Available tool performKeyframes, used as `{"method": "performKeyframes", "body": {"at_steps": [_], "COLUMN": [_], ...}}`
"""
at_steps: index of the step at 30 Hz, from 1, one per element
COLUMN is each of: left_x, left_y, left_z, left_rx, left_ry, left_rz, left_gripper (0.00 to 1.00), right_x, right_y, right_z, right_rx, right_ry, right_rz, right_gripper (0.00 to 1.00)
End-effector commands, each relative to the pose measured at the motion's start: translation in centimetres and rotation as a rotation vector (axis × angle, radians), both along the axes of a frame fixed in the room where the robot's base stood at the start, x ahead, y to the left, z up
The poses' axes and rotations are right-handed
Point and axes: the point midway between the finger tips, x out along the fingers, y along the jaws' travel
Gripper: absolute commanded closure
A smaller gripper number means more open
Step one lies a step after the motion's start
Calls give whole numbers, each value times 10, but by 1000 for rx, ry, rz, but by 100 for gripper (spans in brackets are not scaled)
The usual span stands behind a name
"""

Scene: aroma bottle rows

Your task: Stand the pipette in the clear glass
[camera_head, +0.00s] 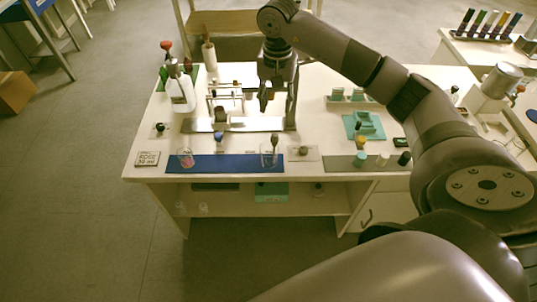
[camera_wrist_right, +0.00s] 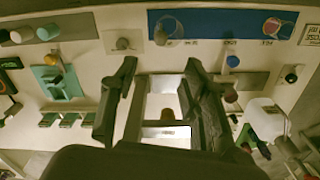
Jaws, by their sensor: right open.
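The clear glass (camera_head: 266,158) stands near the right end of a dark blue mat (camera_head: 228,165). The pipette (camera_head: 275,141) stands in it, its dark bulb above the rim and leaning slightly right. In the right wrist view the dark bulb (camera_wrist_right: 168,24) shows over the clear glass (camera_wrist_right: 158,35). My right gripper (camera_head: 267,103) is behind and above the glass, over the white rack area; in the wrist view its two fingers (camera_wrist_right: 160,80) are wide apart with nothing between them. My left gripper is not in view.
A second glass (camera_head: 186,158) with pink contents stands at the mat's left end, beside a label card (camera_head: 147,159). A white bottle (camera_head: 181,93) stands at the back left. Small bottles and a teal tray (camera_head: 364,125) lie to the right. The table's front edge is close to the mat.

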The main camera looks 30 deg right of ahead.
Motion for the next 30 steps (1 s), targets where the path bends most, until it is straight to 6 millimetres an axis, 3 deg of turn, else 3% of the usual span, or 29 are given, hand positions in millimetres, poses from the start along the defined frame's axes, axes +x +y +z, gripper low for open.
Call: {"method": "performKeyframes", "body": {"at_steps": [3,9,24,26,28,30], "left_x": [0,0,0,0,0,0], "left_y": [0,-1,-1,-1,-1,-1], "left_z": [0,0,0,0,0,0], "left_rx": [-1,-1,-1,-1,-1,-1], "left_ry": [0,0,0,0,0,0], "left_rz": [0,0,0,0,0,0], "left_gripper": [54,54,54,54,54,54], "right_x": [1,0,0,0,2,2], "right_y": [0,0,2,10,30,65], "right_z": [22,40,41,37,29,20], "right_rx": [0,0,6,28,92,205], "right_ry": [-3,-1,0,-5,-20,-41], "right_rz": [1,1,2,3,5,-1], "right_gripper": [58,58,58,58,58,58]}}
